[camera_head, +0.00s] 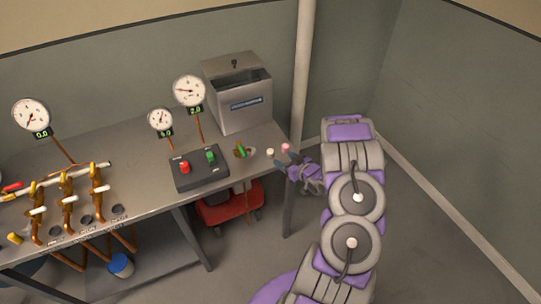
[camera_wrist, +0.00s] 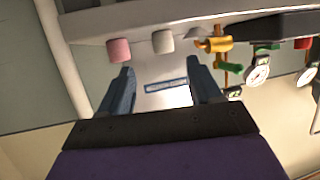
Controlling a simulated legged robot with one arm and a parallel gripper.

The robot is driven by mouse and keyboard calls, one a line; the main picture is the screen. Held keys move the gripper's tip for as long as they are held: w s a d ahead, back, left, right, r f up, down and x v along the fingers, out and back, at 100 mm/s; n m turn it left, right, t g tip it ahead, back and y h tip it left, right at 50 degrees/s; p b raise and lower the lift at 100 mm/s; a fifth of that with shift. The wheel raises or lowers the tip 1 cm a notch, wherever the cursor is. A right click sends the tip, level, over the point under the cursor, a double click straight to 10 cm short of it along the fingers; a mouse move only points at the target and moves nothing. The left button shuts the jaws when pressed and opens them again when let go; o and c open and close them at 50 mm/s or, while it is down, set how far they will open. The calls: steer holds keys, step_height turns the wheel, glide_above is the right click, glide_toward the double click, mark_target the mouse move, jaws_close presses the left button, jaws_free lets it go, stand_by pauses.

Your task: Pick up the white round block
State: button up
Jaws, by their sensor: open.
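The white round block (camera_head: 270,153) stands on the right end of the grey workbench, near its front corner. In the wrist view the white round block (camera_wrist: 163,42) shows beyond my fingertips, in line with the gap between them. A pink round block (camera_head: 286,147) is close beside it; it also shows in the wrist view (camera_wrist: 119,50). My gripper (camera_head: 286,163) is at the bench's right end, close to both blocks. In the wrist view my gripper (camera_wrist: 160,65) is open, with nothing between its fingers.
A green-handled brass valve (camera_head: 241,150) is left of the white block, then a control box (camera_head: 199,167) with red and green buttons. A metal bin (camera_head: 238,92) stands behind. A pale vertical pipe (camera_head: 303,75) rises behind the bench's right end.

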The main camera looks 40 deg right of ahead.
mark_target(273, 154)
steer(key=x, duration=0.6)
steer(key=b+x, duration=0.1)
steer(key=x, duration=0.3)
steer(key=shift+a, duration=0.3)
steer(key=c, duration=1)
